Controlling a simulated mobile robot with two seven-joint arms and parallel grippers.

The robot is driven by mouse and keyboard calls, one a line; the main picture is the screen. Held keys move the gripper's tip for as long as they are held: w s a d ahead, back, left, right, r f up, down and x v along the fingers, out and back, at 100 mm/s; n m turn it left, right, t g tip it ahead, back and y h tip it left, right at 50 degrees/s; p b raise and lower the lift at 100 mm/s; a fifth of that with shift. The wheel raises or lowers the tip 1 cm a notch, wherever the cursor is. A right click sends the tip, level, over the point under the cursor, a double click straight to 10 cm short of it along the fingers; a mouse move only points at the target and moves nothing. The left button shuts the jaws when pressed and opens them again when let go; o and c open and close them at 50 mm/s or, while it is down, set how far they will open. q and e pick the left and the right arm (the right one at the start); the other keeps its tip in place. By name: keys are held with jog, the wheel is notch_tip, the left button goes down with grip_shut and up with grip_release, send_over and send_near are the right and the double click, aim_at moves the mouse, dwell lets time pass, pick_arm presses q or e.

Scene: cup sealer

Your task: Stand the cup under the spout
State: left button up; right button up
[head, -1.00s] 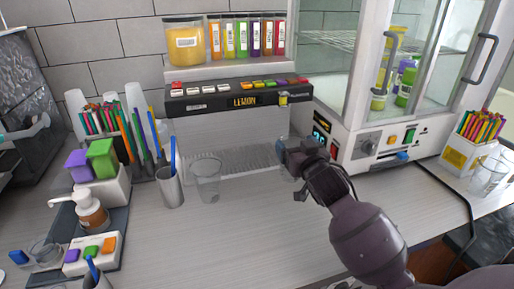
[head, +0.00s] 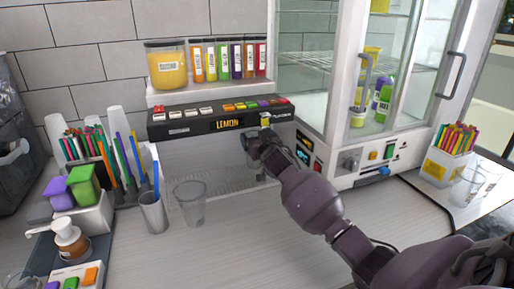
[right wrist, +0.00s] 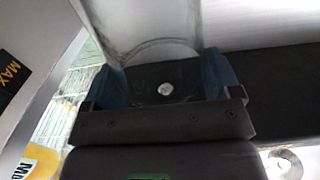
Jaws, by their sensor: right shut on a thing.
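The dispenser (head: 190,125) has a black front panel reading LEMON and a yellow spout (head: 265,119) near its right end. My right gripper (head: 262,150) is just below the spout, in front of the dispenser. In the right wrist view, its two blue fingers (right wrist: 163,82) are shut on a clear cup (right wrist: 150,35), one on each side. In the head view the held cup is mostly hidden by the gripper and hard to make out. Whether its base touches the drip tray (head: 215,183) cannot be told. My left gripper is not in view.
A white glass-door cabinet (head: 340,150) stands close on the right.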

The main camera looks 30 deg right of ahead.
aim_at(257, 167)
jog(key=shift+f, duration=1.75)
jog(key=shift+f, duration=0.15)
jog(key=o, duration=0.9)
jog(key=shift+w, duration=0.1)
jog(key=v, duration=1.2)
